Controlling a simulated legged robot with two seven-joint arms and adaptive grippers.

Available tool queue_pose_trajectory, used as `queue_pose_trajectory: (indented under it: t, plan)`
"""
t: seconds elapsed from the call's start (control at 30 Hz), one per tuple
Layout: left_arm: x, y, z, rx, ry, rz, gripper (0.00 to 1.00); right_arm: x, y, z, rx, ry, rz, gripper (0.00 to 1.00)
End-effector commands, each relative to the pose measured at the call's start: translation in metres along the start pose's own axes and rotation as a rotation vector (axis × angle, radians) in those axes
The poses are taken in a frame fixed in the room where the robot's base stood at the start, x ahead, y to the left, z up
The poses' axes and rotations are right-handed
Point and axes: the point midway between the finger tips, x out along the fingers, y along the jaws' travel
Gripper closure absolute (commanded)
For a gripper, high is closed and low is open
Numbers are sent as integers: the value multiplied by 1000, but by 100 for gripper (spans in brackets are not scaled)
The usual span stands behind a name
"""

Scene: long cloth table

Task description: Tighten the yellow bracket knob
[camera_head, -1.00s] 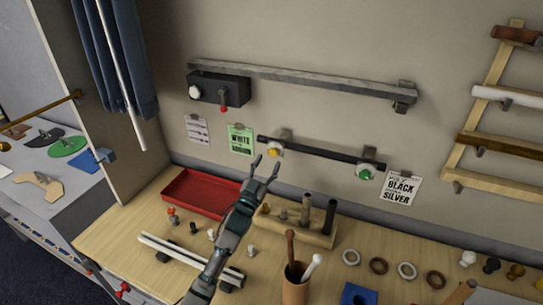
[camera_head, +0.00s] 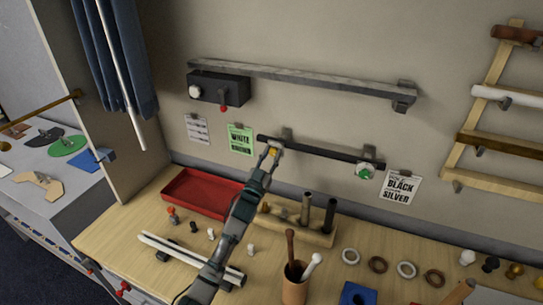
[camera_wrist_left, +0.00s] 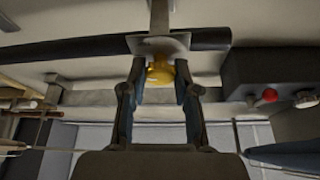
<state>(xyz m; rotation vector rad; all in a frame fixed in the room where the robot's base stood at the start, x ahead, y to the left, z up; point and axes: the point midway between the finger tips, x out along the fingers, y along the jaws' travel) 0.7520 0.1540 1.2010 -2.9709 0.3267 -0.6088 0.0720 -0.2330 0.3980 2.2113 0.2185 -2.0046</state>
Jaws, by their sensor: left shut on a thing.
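The yellow bracket knob (camera_wrist_left: 160,72) sits under the left bracket of the black rod (camera_head: 325,154) on the wall. My left gripper (camera_head: 273,150) reaches up to it, its fingers on both sides of the knob and shut on it. In the head view the fingers mostly hide the knob, with a bit of yellow showing. In the left wrist view the knob lies between the two fingertips, just under the bracket plate (camera_wrist_left: 158,43). The green knob (camera_head: 364,171) is on the rod's right bracket. My right gripper is not in view.
A dark box (camera_head: 219,89) with a white and a red knob hangs above left. A green card (camera_head: 240,139) and a black-silver card (camera_head: 400,187) are on the wall. Below are a red tray (camera_head: 203,192), a wooden holder with tubes (camera_head: 300,228) and a cup (camera_head: 295,284).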

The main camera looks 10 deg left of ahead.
Motion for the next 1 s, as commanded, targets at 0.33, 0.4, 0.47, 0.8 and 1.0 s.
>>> queue_pose_trajectory:
  t: [0.33, 0.4, 0.47, 0.8, 1.0]
  plan:
    - [0, 0, 0, -145, 1, -60, 100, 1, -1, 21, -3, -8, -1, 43]
    - [0, 1, 0, -144, 1, -59, 100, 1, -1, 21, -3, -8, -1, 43]
    - [0, 1, 0, -143, 1, -59, 100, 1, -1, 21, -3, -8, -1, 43]
    - [0, 0, 0, -142, 1, -59, 44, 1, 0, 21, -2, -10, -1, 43]
    - [-8, 1, 0, -142, 1, -59, 44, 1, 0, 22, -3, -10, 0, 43]
